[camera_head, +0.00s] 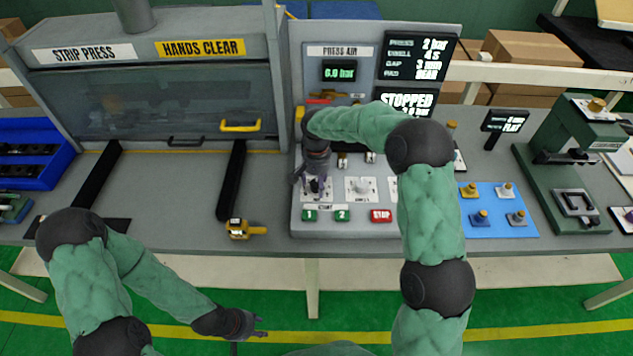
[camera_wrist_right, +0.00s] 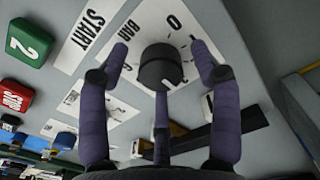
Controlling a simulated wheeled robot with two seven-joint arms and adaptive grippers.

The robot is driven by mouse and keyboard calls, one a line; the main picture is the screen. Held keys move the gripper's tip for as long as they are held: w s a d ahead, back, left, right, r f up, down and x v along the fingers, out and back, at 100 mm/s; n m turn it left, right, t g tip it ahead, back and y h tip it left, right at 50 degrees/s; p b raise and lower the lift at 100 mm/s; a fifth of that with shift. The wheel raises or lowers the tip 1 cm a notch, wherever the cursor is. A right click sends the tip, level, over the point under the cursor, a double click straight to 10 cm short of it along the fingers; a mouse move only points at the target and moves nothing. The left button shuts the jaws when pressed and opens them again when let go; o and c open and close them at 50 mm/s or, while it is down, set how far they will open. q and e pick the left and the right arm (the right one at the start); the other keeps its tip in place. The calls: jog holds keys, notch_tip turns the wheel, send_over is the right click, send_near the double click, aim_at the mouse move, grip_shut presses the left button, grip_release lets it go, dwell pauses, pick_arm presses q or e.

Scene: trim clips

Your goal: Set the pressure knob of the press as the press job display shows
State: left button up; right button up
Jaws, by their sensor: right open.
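The pressure knob (camera_wrist_right: 160,67) is a dark round knob on a white plate marked BAR and 0 in the right wrist view. My right gripper (camera_wrist_right: 160,52) is open, its purple fingers spread around the knob with gaps at the sides. In the head view my right gripper (camera_head: 314,184) is over the left of the press panel and mostly hides the knob. The press job display (camera_head: 418,58) has a top line reading 2 bar. The PRESS AIR readout (camera_head: 339,71) seems to show 0.0 bar. My left gripper (camera_head: 258,327) is open and empty, low in front of the bench.
Another display (camera_head: 404,101) reads STOPPED. Green buttons (camera_head: 342,216) and a red STOP button (camera_head: 381,216) lie just below the knobs. A neighbouring knob (camera_head: 361,186) sits to the right. A yellow tool (camera_head: 246,229) lies at the bench's front edge. The strip press (camera_head: 165,100) stands left.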

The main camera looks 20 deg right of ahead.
jog(key=c, duration=1.1)
jog(key=shift+c, duration=0.2)
jog(key=n+p, duration=0.1)
jog(key=n, duration=0.2)
jog(key=shift+n+p, duration=0.3)
jog(key=shift+p, duration=0.1)
jog(key=shift+n+p, duration=0.7)
jog(key=shift+n, duration=1.3)
jog(key=shift+f, duration=0.1)
jog(key=o, duration=1.1)
jog(key=shift+o, duration=0.2)
